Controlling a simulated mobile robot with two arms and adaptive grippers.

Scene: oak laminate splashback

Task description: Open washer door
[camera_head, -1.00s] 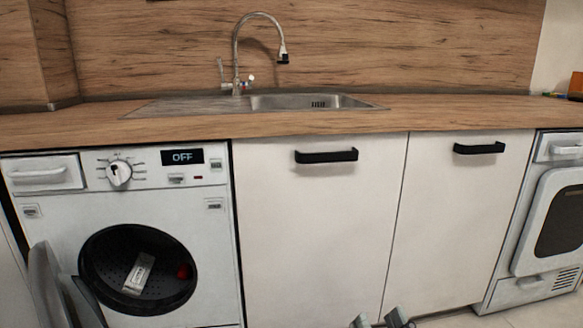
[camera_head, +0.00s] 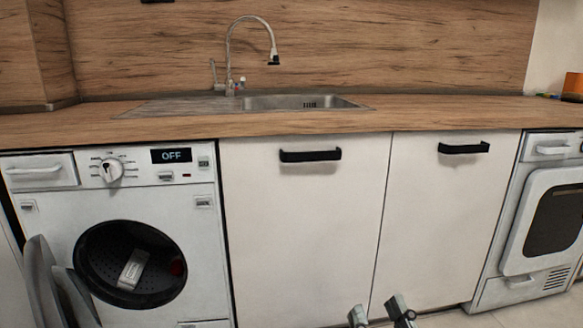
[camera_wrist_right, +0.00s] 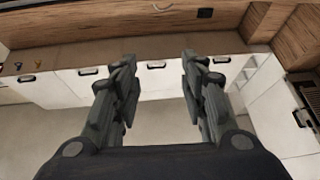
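The white washer (camera_head: 205,255) stands at the left under the counter in the head view. Its round dark drum opening (camera_head: 95,262) is uncovered, with a pale packet-like item and a red item inside. The grey door (camera_head: 40,282) appears swung out to the left, seen nearly edge-on and cut by the frame bottom. My right gripper (camera_head: 382,314) shows only its fingertips at the bottom edge, right of the washer and apart from it. In the right wrist view its fingers (camera_wrist_right: 160,82) are spread with nothing between them. My left gripper is not in view.
White cabinets (camera_head: 300,230) with black handles stand right of the washer. A second white appliance (camera_head: 545,215) is at the far right. The wooden counter (camera_head: 420,118) holds a sink (camera_head: 300,102) and tap (camera_head: 232,55). Some floor (camera_head: 440,318) shows at the bottom right.

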